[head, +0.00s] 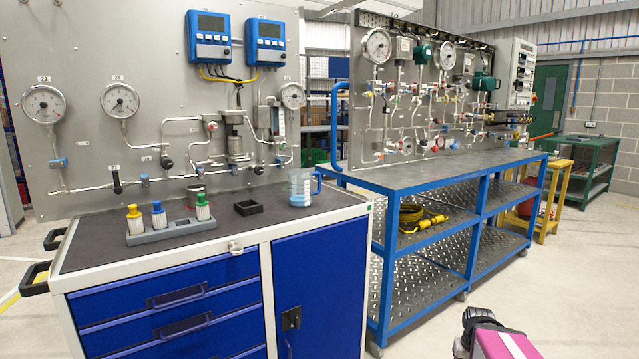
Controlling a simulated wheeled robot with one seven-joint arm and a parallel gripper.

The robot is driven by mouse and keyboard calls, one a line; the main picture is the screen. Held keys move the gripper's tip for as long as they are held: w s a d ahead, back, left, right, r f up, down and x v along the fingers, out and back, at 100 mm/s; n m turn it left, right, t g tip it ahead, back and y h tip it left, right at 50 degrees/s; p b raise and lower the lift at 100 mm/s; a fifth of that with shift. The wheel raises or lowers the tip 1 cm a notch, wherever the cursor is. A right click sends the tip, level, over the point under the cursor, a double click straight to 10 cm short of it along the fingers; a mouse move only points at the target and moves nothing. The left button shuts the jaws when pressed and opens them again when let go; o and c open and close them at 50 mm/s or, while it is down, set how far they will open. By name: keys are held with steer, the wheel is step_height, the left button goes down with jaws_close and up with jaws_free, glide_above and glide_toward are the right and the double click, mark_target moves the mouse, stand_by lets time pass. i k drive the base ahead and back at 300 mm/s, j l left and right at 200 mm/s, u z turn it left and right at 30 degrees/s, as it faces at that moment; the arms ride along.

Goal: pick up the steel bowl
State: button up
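I cannot clearly make out a steel bowl in the head view. No gripper fingers show. A black and pink part (505,343) at the bottom right edge may belong to my arm, and it is well apart from the cabinet.
Gauge panels rise behind. A blue-framed bench (430,172) stands right of the cabinet.

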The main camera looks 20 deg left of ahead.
mark_target(234, 144)
steer(key=u, duration=1.65)
